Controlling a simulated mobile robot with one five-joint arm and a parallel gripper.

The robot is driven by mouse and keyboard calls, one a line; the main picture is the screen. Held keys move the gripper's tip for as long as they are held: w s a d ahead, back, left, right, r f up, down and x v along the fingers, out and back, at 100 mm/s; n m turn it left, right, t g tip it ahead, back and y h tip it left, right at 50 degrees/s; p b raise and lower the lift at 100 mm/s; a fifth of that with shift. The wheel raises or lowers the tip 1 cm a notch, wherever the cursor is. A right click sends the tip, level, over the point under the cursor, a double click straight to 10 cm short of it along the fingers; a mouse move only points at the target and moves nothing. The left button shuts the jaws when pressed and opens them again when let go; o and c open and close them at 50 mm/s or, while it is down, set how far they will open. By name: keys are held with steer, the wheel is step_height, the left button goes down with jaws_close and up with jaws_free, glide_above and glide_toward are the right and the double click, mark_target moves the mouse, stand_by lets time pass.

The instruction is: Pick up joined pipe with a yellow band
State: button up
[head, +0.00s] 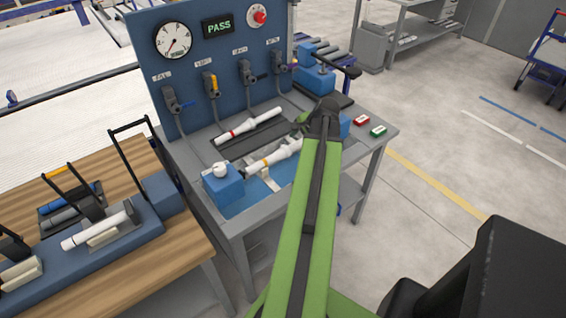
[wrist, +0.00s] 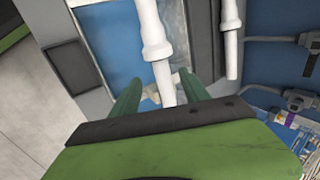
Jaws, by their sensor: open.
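The white joined pipe with a yellow band (head: 286,151) lies across the blue tray on the test bench, in a light cradle. Its right end is partly hidden behind my arm in the head view. In the wrist view, a white pipe with a thicker collar (wrist: 155,45) runs down between my fingers; no yellow band shows there. My gripper (wrist: 160,88) is open, with one green finger on each side of this pipe. I cannot tell whether they touch it. In the head view my gripper (head: 304,121) is at the bench's right part, mostly hidden by my arm.
A white pipe with a red band (head: 248,125) lies on a dark strip behind. A blue clamp block (head: 223,185) stands at the tray's left end. The gauge panel (head: 215,70) rises behind. A wooden bench (head: 50,195) with another white pipe (head: 97,230) is left.

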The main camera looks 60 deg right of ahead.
mark_target(293, 147)
steer(key=shift+w+d+f, duration=0.1)
steer(key=shift+w+f, duration=0.15)
steer(key=shift+f, duration=0.3)
steer(key=shift+r, duration=0.1)
steer(key=b+x, duration=0.4)
steer(key=x, duration=0.1)
steer(key=shift+w+b, duration=0.1)
steer(key=shift+b, duration=0.2)
jaws_close()
